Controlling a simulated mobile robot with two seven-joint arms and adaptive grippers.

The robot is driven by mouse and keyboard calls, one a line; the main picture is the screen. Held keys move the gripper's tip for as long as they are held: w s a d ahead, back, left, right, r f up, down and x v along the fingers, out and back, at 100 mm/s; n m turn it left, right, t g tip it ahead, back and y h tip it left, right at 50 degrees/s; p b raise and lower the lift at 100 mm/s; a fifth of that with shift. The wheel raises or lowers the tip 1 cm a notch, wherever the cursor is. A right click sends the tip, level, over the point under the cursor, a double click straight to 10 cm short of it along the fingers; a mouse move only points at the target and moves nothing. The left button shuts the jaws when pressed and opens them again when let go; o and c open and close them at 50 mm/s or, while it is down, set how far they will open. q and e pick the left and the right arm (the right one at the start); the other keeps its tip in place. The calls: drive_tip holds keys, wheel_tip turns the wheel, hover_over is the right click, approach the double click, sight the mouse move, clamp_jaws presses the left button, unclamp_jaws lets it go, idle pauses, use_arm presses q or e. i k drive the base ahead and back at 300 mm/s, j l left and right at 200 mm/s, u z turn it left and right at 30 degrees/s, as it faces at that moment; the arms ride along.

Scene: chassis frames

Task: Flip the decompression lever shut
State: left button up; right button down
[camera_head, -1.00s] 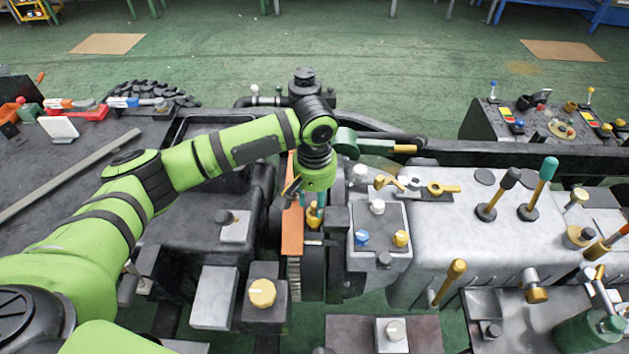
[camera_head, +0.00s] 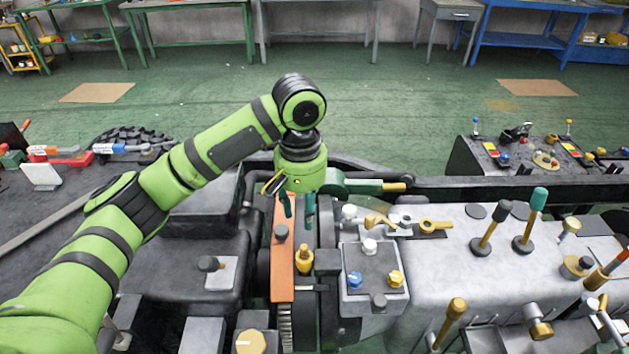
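My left gripper (camera_head: 298,208) points down above the far end of an orange-brown strip (camera_head: 283,262), left of the grey engine block (camera_head: 455,265). Its two dark green fingers stand apart with nothing seen between them. A brass fitting (camera_head: 304,259) sits just nearer than the fingers, apart from them. Several levers show, and I cannot tell for sure which is the decompression lever. A brass lever (camera_head: 436,226) lies flat on the block, with another brass piece (camera_head: 377,222) beside it. A dark green bar with a yellow grip (camera_head: 394,187) extends right behind the gripper. My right gripper is out of view.
A grey box with blue and yellow knobs (camera_head: 374,268) stands right of the strip. Upright black-topped (camera_head: 490,228) and green-topped (camera_head: 531,222) levers rise from the block. A long dark rail (camera_head: 450,187) runs behind. Open green floor lies beyond.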

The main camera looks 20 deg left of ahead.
sight(206, 263)
drive_tip(key=k, duration=2)
